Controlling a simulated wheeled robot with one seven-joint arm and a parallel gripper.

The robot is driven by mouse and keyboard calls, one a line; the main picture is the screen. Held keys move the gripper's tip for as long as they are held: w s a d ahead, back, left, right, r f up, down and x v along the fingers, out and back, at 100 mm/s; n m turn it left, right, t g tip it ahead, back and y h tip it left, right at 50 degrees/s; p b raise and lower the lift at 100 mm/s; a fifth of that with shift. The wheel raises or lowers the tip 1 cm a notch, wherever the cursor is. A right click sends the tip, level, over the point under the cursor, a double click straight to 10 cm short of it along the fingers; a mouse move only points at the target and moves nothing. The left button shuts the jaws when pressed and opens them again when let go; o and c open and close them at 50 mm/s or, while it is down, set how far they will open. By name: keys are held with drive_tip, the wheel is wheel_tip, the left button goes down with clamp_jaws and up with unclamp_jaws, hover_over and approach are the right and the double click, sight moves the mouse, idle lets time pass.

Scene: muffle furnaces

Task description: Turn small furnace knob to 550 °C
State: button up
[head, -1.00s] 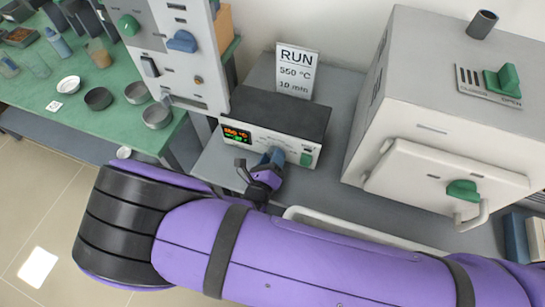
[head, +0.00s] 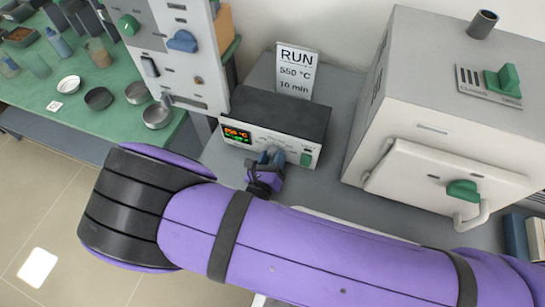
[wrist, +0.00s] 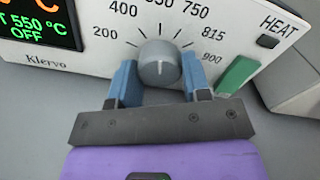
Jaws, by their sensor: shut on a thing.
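The grey round knob (wrist: 159,63) is on the white front panel of the small furnace's control box (head: 283,112). In the wrist view its dial shows 200, 400, 750, 815 and 900, with a partly cut-off label at the top. A light pointer line on the knob face points up toward that label. The display (wrist: 40,22) reads 550 °C and OFF in green; the orange line above is cut off. My gripper (wrist: 154,80) is shut on the knob, one blue finger on each side. In the head view my gripper (head: 271,158) partly hides the knob.
A green HEAT switch (wrist: 237,75) is close to the right finger. A sign (head: 297,72) reading RUN, 550 °C, 10 min stands behind the box. A large furnace (head: 440,130) stands at right. A green bench (head: 110,128) with several dishes is at left.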

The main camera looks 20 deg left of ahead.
drive_tip(key=o, duration=0.9)
drive_tip(key=shift+s, duration=0.1)
drive_tip(key=s, duration=1)
drive_tip(key=shift+s, duration=0.35)
